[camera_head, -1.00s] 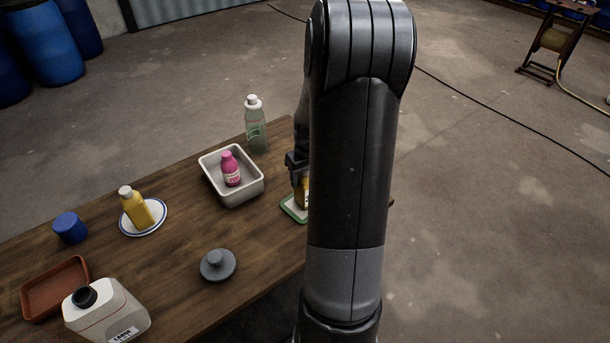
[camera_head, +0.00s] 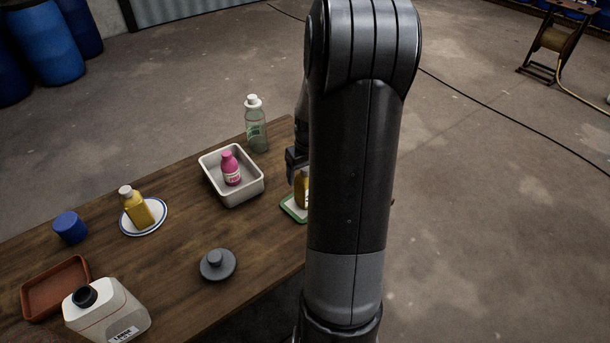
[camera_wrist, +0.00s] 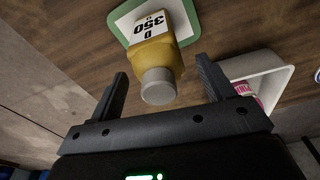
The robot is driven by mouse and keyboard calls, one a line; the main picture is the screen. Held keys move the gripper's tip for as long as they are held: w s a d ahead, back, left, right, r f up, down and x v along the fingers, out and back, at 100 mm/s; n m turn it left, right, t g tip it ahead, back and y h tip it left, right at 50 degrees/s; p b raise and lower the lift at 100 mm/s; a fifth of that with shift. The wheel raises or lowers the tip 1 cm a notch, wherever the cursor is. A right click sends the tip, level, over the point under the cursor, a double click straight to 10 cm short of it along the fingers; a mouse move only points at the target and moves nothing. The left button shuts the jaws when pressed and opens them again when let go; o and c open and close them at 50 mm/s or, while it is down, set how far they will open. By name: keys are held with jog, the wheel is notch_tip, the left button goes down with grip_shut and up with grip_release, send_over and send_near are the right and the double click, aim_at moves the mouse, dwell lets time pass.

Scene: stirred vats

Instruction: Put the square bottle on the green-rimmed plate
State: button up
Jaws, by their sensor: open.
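The square yellow bottle (camera_head: 303,188) with a grey cap stands on the green-rimmed plate (camera_head: 291,209), partly hidden behind my arm in the head view. In the wrist view the bottle (camera_wrist: 153,50) shows its white label reading 350, with the plate's green rim (camera_wrist: 193,18) around its base. My gripper (camera_head: 296,167) is above the bottle. In the wrist view my gripper (camera_wrist: 162,72) is open, its fingers apart on either side of the cap and not touching it.
A white tray (camera_head: 212,183) holding a pink bottle (camera_head: 231,168) and a clear green bottle (camera_head: 256,128) stand nearby. Another yellow bottle (camera_head: 137,209) is on a blue-rimmed plate (camera_head: 157,226). A grey lid (camera_head: 217,265) and white jug (camera_head: 108,311) are nearer the front.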

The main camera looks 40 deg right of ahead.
jog(key=r, duration=0.6)
jog(key=s+r, duration=0.1)
jog(key=r, duration=0.3)
jog(key=shift+s+r, duration=0.1)
jog(key=s+a+r+t, duration=0.1)
jog(key=s+a+r, duration=0.3)
jog(key=a, duration=0.4)
jog(key=s+a+r+n+t, duration=0.1)
jog(key=s+a+r, duration=0.3)
jog(key=a, duration=0.5)
jog(key=s+a+r+t, duration=0.2)
jog(key=s+a+r, duration=0.2)
jog(key=s+a, duration=0.4)
jog(key=shift+a, duration=0.5)
